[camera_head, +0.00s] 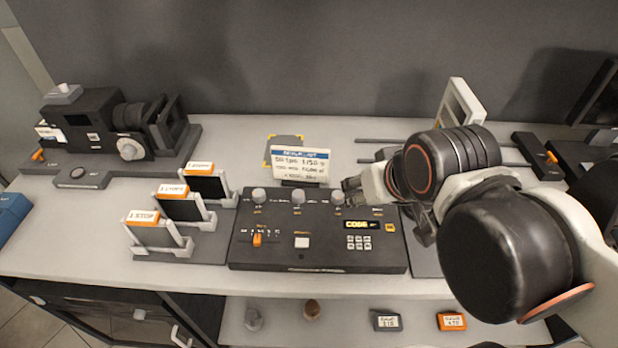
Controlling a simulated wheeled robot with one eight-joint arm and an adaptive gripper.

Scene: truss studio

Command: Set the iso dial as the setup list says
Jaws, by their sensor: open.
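The dark control panel (270,232) lies on the grey bench. It carries three grey dials in a row: left (259,195), middle (298,196) and right (338,198). The labels under them are too small to read, so I cannot tell which is the iso dial. The setup list (300,163) is a white card with a blue header standing behind the panel; its values are blurred. My gripper (354,190) is open, close beside the right dial on its right side. Whether it touches the dial I cannot tell. My arm hides part of the panel's right surroundings.
The panel also has an orange slider (257,239), a white button (302,242), a keypad (358,242) and a "CODE" display (371,225). Several filter frames with orange tags, one reading "1 STOP" (143,217), stand left. A camera rig (100,130) is back left. A lower shelf (350,333) holds small items.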

